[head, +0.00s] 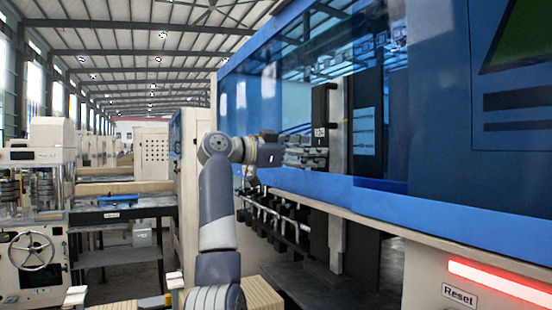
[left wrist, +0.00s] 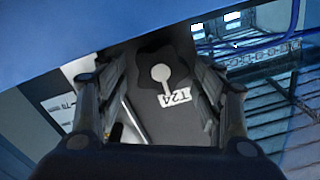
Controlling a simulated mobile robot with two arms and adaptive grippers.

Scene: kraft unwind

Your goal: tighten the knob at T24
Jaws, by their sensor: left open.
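The T24 knob (left wrist: 161,73) shows in the left wrist view as a dark, lobed shape with a pale round centre and a pale pointer aimed down toward a white T24 label (left wrist: 175,97). My left gripper (left wrist: 160,88) is open, with one finger on each side of the knob; I cannot tell whether either finger touches it. In the head view my left gripper (head: 306,153) reaches right to a dark upright panel (head: 338,110) on the blue machine. The knob is not clear in that view. My right gripper is not in view.
A blue machine edge (left wrist: 90,22) runs close above the gripper. Blue glazed doors (head: 270,105) stand behind it. A row of dark fittings on a rail (head: 275,217) lies below the arm.

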